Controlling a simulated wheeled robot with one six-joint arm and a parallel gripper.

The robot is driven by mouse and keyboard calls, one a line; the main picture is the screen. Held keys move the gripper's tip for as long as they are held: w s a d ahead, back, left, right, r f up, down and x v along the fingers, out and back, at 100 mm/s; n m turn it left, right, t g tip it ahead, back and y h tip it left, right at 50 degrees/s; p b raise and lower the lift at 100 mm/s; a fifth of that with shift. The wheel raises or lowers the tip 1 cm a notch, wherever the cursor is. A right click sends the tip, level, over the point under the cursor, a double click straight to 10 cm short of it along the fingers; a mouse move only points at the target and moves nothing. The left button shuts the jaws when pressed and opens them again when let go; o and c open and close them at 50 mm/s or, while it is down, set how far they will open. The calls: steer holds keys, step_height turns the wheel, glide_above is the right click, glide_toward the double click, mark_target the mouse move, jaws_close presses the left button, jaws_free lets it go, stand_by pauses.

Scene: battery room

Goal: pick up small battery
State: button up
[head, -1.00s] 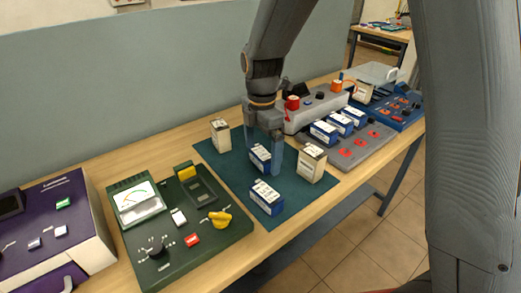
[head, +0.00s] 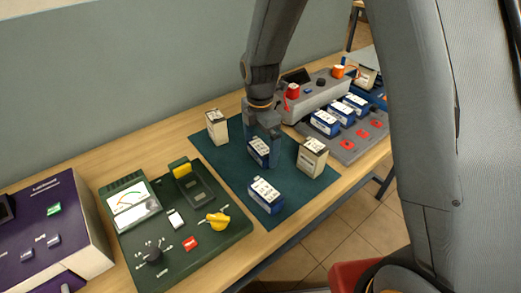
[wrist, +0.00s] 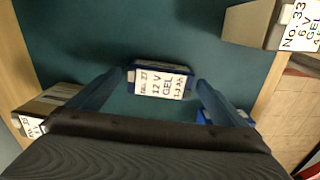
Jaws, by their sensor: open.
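A small blue battery with a white label (head: 259,151) stands on the dark green mat (head: 222,154). In the wrist view its label (wrist: 162,83) reads 12 V GEL. My gripper (head: 264,146) points down over this battery with its fingers open. In the wrist view the fingers of my gripper (wrist: 161,79) are to the left and right of it, with a gap on each side. A second blue battery (head: 265,195) stands nearer the mat's front edge. Two cream batteries stand on the mat, one at the back left (head: 216,127) and one at the right (head: 312,157).
A green tester (head: 145,250) with a yellow knob is left of the mat, and a purple unit (head: 75,225) is farther left. A grey tray (head: 346,154) with several blue batteries and a grey device (head: 320,100) are to the right. A wall stands behind the bench.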

steer(key=shift+f, duration=0.8)
steer(key=c, duration=1.6)
steer(key=shift+r, duration=0.1)
